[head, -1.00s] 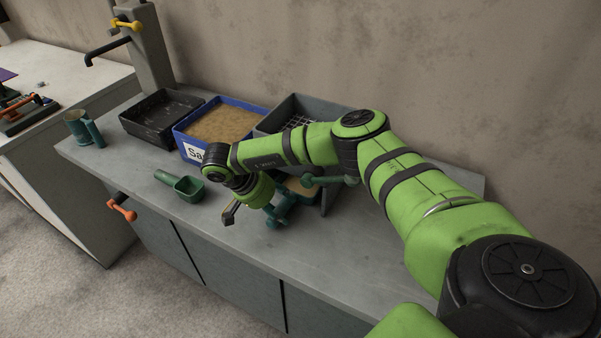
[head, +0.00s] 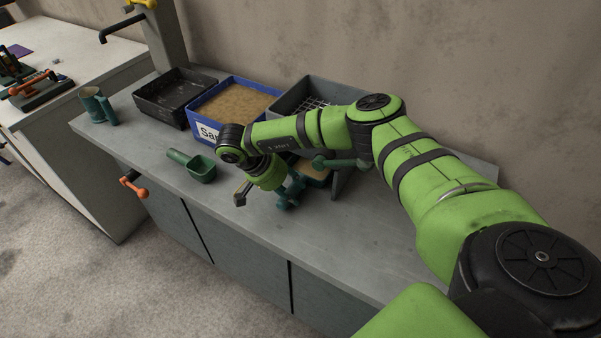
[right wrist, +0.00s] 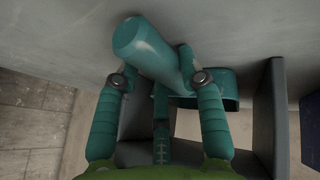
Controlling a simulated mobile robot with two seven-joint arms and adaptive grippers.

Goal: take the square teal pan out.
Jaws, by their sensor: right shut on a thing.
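The square teal pan (right wrist: 226,88) shows in part in the right wrist view, beyond my fingers, beside a dark grey upright panel. Its thick round handle (right wrist: 145,45) points toward the left of that view. My right gripper (right wrist: 158,70) is shut on this handle, one finger on each side. In the head view my right gripper (head: 289,190) is low over the bench, in front of the grey sieve box (head: 345,183). Sandy contents of the pan (head: 318,173) show under that box, mostly hidden by my arm. My left gripper is not in view.
A blue sand bin (head: 206,131) and a black tray (head: 175,97) stand left of the sieve box. A green scoop (head: 199,167) and a teal mug (head: 95,105) are on the grey bench (head: 330,240). The front right of the bench is clear.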

